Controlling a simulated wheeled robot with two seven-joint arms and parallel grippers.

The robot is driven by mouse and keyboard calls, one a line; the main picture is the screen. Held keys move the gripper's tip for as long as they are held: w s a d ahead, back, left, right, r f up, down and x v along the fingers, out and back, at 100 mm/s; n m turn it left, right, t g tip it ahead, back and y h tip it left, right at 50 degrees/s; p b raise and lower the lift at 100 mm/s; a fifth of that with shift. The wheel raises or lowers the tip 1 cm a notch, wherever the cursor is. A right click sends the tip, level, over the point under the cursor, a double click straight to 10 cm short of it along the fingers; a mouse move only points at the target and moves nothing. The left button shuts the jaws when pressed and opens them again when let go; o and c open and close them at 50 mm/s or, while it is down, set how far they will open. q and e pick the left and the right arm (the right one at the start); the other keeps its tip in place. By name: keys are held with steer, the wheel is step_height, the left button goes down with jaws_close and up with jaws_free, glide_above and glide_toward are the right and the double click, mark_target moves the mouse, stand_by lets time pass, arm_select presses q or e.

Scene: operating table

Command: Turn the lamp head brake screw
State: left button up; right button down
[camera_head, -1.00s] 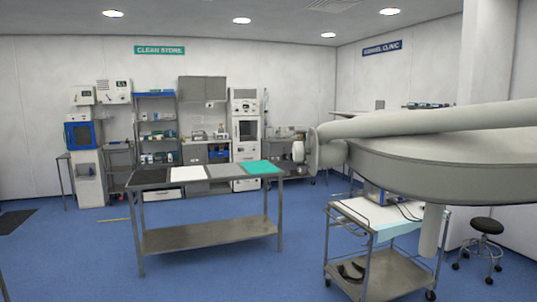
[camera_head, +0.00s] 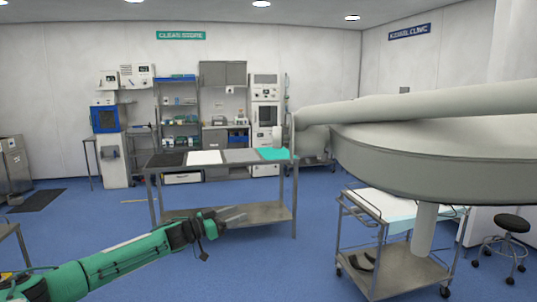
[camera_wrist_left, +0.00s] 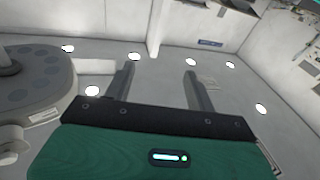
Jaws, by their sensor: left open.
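The lamp head (camera_head: 440,160) is a large pale grey disc hanging at the right in the head view, with an arm above it and a handle (camera_head: 426,228) below. A round knob (camera_head: 278,136), perhaps the brake screw, sticks out at its left end. In the left wrist view the lamp head (camera_wrist_left: 35,85) is at the left, with a round knob (camera_wrist_left: 12,142) at the lower left edge. My left gripper (camera_head: 236,216) is open and empty, left of and below the lamp. Its fingers (camera_wrist_left: 158,88) stand apart with nothing between them. My right gripper is not in view.
A steel table (camera_head: 228,212) with coloured mats stands beyond my left gripper. A trolley (camera_head: 385,205) stands under the lamp and a black stool (camera_head: 512,223) at the right. Shelves and cabinets line the far wall. Blue floor is open between.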

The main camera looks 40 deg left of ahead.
arm_select(q)
steer(key=s+d+r+m+g+h, duration=0.2)
steer(key=s+d+r+g+h, duration=0.15)
steer(key=s+r, duration=0.6)
steer(key=s+d+r+m+g+h, duration=0.25)
steer(key=s+d+r, duration=0.25)
steer(key=r, duration=1)
steer(key=g+h, duration=0.1)
steer(key=g, duration=0.1)
glide_toward(278, 138)
steer(key=w+a+p+x, duration=0.1)
steer(key=p+x, duration=0.7)
steer(key=p, duration=0.1)
steer(key=shift+w+f, duration=0.25)
steer(key=shift+w, duration=0.05)
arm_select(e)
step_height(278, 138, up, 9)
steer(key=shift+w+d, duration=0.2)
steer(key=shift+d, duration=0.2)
arm_select(q)
steer(key=shift+d, duration=0.1)
steer(key=shift+m, duration=0.25)
steer(key=c, duration=1)
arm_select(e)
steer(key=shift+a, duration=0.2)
